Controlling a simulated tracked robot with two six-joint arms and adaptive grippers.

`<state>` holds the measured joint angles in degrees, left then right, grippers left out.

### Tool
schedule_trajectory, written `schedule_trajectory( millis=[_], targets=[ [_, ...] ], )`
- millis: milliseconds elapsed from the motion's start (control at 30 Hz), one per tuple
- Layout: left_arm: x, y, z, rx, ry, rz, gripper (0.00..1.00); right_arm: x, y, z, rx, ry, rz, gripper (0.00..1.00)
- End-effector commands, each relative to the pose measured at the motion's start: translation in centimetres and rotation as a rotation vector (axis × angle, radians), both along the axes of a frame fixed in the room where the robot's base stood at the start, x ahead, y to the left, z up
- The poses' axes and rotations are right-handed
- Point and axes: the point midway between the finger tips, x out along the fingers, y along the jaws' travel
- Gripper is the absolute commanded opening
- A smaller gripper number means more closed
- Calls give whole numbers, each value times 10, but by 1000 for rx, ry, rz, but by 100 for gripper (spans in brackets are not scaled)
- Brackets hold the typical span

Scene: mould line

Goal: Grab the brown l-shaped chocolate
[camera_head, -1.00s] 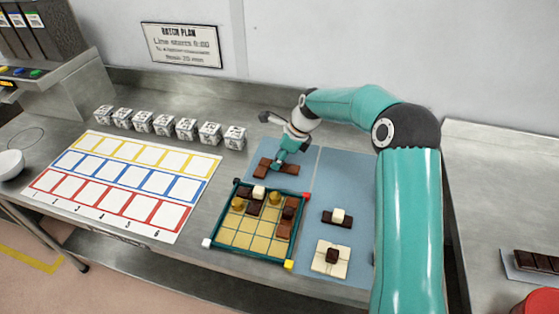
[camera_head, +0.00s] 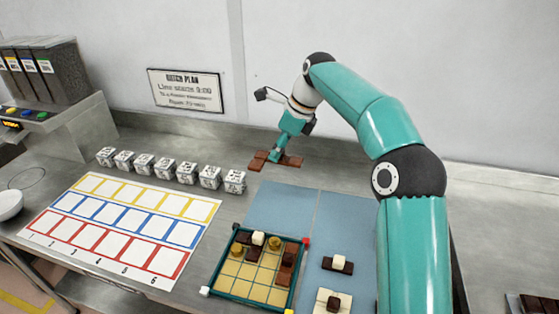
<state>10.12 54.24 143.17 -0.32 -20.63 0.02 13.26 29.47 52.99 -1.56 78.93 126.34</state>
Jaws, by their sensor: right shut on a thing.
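The brown l-shaped chocolate (camera_head: 258,161) hangs in my right gripper (camera_head: 280,154), raised above the back of the blue mat. The gripper is shut on it, and the jaws cover its middle; a part of it shows on each side. My left gripper is not in the head view.
A green-framed mould tray (camera_head: 250,289) with yellow cells holds several pieces. On the blue mat (camera_head: 283,205) lie a dark piece with a white cube (camera_head: 338,264) and a cream piece with a dark cube (camera_head: 327,302). White cubes (camera_head: 187,172) stand in a row left of the gripper, behind a printed grid sheet (camera_head: 125,226).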

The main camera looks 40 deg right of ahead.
Motion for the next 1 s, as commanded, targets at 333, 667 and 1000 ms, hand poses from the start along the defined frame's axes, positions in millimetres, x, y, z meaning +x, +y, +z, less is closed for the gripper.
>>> schedule_trajectory(
  millis=[333,667,1000],
  targets=[
    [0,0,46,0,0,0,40,0,0,45,1,1,0,0],
    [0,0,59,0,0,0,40,0,0,71,0,0,1,0],
    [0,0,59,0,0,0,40,0,1,71,0,0,4,0]
  ],
)
